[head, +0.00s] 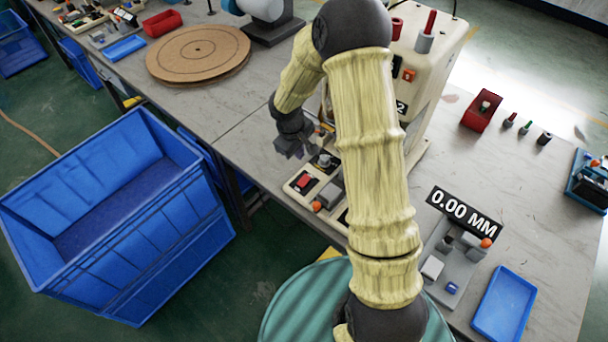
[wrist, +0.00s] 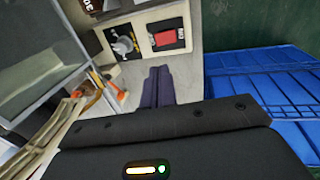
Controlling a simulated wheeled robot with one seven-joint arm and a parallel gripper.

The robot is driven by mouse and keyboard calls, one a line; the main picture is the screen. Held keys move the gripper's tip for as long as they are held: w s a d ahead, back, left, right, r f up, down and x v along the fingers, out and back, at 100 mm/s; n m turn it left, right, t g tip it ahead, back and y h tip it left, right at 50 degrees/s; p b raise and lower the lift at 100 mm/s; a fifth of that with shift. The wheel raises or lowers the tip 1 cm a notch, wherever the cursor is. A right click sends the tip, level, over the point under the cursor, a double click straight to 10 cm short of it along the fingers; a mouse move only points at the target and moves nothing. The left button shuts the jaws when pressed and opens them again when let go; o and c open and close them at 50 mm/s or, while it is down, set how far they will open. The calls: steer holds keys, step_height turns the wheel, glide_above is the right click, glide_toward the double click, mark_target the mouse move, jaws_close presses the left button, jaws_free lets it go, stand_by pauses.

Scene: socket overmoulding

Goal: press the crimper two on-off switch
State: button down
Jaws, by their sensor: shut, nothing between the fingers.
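The crimper two (head: 437,45) is a cream machine with a "2" label, partly hidden behind my arm. A red rocker switch (head: 304,182) sits on the cream base at its front; it also shows in the wrist view (wrist: 166,38) on a black plate. An orange-red button (head: 408,76) is on the machine's upper body. I cannot tell by label which one is the on-off switch. My gripper (head: 297,148) is shut and empty, above and behind the rocker in the head view. In the wrist view the closed fingertips (wrist: 159,69) point toward the rocker's plate, apart from it.
A grey knob (wrist: 122,45) sits beside the rocker. A large blue bin (head: 110,210) stands on the floor at left. A round brown board (head: 198,53) lies on the table behind. A gauge marked 0.00 MM (head: 463,213) and a blue tray (head: 503,303) are at right.

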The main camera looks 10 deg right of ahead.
mark_target(306, 178)
steer(key=shift+s, duration=0.15)
steer(key=p+x, duration=0.2)
steer(key=x, duration=1.2)
steer(key=shift+p, duration=0.3)
